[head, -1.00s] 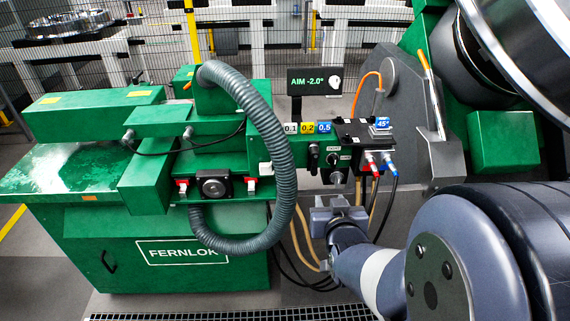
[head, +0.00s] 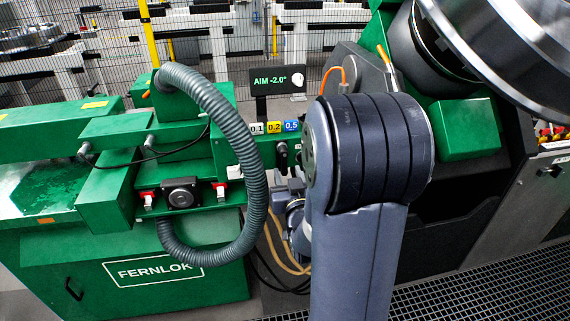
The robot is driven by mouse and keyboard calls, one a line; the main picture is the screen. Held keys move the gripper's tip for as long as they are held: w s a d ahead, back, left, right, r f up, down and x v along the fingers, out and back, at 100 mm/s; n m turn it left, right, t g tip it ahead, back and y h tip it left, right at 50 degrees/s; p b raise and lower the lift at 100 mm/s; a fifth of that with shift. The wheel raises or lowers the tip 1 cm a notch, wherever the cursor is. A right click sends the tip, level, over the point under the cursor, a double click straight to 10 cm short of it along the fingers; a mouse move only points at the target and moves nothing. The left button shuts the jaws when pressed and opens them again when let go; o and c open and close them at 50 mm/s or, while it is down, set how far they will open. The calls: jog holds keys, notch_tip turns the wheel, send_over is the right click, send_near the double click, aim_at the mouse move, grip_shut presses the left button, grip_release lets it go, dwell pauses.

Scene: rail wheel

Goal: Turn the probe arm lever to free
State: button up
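A small black lever (head: 282,156) points down on the green panel, just below the number tags; I cannot read a label that names it the probe arm lever. My gripper (head: 284,188) is low beside the panel, a little below this lever and apart from it in the picture. My arm hides part of the gripper, and its fingers are too small to tell open from shut.
A grey ribbed hose (head: 256,150) loops left of the lever. Number tags (head: 274,127) and a display (head: 278,80) reading AIM -2.0° stand above it. Cables (head: 270,270) hang below. A large metal wheel (head: 500,40) is at upper right, over floor grating (head: 470,295).

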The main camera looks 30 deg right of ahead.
aim_at(285, 164)
jog(key=shift+p+x, duration=0.3)
jog(key=shift+x, duration=1.65)
grip_shut()
